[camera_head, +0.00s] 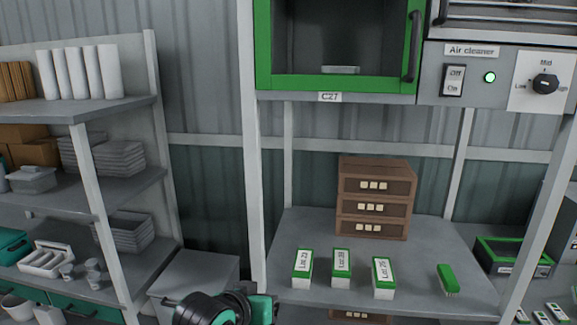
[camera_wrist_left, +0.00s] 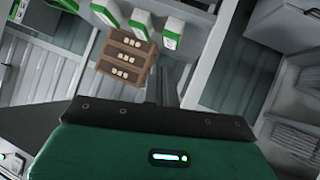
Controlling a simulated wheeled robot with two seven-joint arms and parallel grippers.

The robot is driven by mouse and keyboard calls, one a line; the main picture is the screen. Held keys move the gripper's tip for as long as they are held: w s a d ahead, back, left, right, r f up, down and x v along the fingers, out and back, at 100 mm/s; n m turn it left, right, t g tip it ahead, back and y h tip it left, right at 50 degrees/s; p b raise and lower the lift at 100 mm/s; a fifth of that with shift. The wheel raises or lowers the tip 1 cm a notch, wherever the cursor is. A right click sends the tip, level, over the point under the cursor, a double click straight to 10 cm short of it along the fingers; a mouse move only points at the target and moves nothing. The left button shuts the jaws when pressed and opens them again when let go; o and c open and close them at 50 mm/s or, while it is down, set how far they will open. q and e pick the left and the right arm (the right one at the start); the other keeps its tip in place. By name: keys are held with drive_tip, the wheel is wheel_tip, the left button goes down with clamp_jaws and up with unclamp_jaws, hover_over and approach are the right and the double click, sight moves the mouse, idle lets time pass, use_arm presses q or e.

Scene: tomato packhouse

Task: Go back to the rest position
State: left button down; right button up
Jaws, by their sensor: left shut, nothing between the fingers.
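My left arm shows at the bottom of the head view, its black and teal wrist (camera_head: 228,307) in front of the lower left of the workbench. In the left wrist view my left gripper (camera_wrist_left: 164,72) is shut and empty, its thin dark fingers pointing toward the bench. No object touches it there. My right gripper is out of both views.
A bench (camera_head: 330,262) carries a brown drawer box (camera_head: 374,200), several green-topped lot boxes (camera_head: 341,268) and a green brush (camera_head: 447,279). A green-framed cabinet (camera_head: 335,82) hangs above. Loaded shelves (camera_head: 100,192) stand left, with a grey box (camera_head: 192,285) beside the bench.

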use_arm(q)
drive_tip(key=s+a+f+n+g+y, duration=0.1)
drive_tip(key=s+a+f, duration=0.3)
drive_tip(key=s+f, duration=0.3)
drive_tip(key=s+a+f+g+y, duration=0.2)
drive_tip(key=s+a+f, duration=0.3)
drive_tip(key=f, duration=0.4)
drive_tip(key=s+a+f+g+y, duration=0.15)
drive_tip(key=s+a+f, duration=0.3)
drive_tip(key=s, duration=0.45)
drive_tip(key=s+a+f+g+y, duration=0.15)
drive_tip(key=s+a+f, duration=0.3)
drive_tip(key=s, duration=0.45)
wheel_tip(320, 180, down, 31)
drive_tip(key=g, duration=0.2)
drive_tip(key=s+a+f+g, duration=0.1)
drive_tip(key=s+a+f, duration=0.2)
drive_tip(key=s+f, duration=1.6)
drive_tip(key=shift+s+a+m, duration=0.2)
drive_tip(key=shift+s+m, duration=0.15)
drive_tip(key=shift+m, duration=0.05)
